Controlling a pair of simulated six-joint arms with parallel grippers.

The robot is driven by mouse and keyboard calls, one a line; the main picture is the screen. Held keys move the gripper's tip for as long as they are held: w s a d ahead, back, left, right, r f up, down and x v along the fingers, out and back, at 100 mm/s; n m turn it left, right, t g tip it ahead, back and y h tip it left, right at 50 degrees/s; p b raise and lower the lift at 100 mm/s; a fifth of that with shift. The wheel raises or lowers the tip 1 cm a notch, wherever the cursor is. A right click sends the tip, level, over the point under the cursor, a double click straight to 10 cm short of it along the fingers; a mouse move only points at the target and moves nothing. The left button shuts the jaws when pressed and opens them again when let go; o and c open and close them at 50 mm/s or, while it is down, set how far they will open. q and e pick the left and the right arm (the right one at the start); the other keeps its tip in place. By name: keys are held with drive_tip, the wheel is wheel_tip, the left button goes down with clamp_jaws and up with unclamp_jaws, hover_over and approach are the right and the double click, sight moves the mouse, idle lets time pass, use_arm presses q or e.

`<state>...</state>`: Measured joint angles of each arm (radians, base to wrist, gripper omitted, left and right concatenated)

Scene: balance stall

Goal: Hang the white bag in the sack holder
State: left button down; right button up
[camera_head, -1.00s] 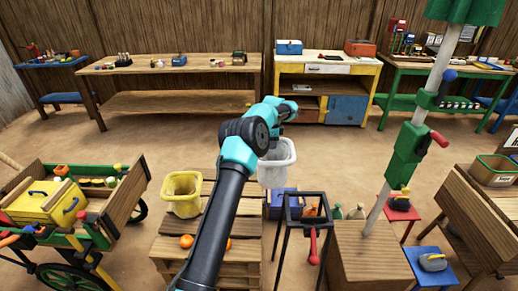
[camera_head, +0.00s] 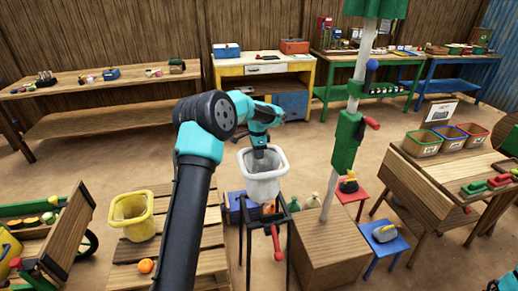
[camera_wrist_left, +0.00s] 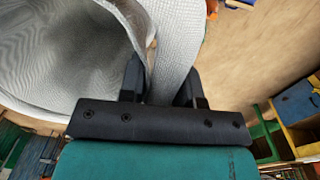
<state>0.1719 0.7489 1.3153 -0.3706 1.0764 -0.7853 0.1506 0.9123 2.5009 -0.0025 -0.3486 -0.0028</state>
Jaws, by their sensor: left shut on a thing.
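The white bag (camera_head: 263,186) hangs open-topped from my left gripper (camera_head: 259,149). The left gripper is shut on the bag's rim wall; in the left wrist view the fingers (camera_wrist_left: 160,82) pinch the white weave (camera_wrist_left: 180,45), and the bag's open mouth is to the left. The sack holder, seemingly the black square frame on legs (camera_head: 289,251) with a red handle (camera_head: 276,243), stands just below the bag in the head view. The bag covers part of the frame's top, and I cannot tell the height gap. My right gripper is not in view.
A yellow bag (camera_head: 132,217) and an orange fruit (camera_head: 145,266) are on the pallet (camera_head: 195,245) to the left. A wooden box (camera_head: 328,248) with a green-clamped pole (camera_head: 346,142) stands close on the holder's right. A blue box (camera_head: 236,209) is behind the holder.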

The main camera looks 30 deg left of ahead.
use_arm(q)
drive_tip(key=shift+s+d+r, duration=0.1)
drive_tip(key=shift+d, duration=0.35)
drive_tip(key=shift+s+d+r, duration=0.1)
drive_tip(key=shift+d, duration=0.3)
drive_tip(key=shift+f, duration=0.2)
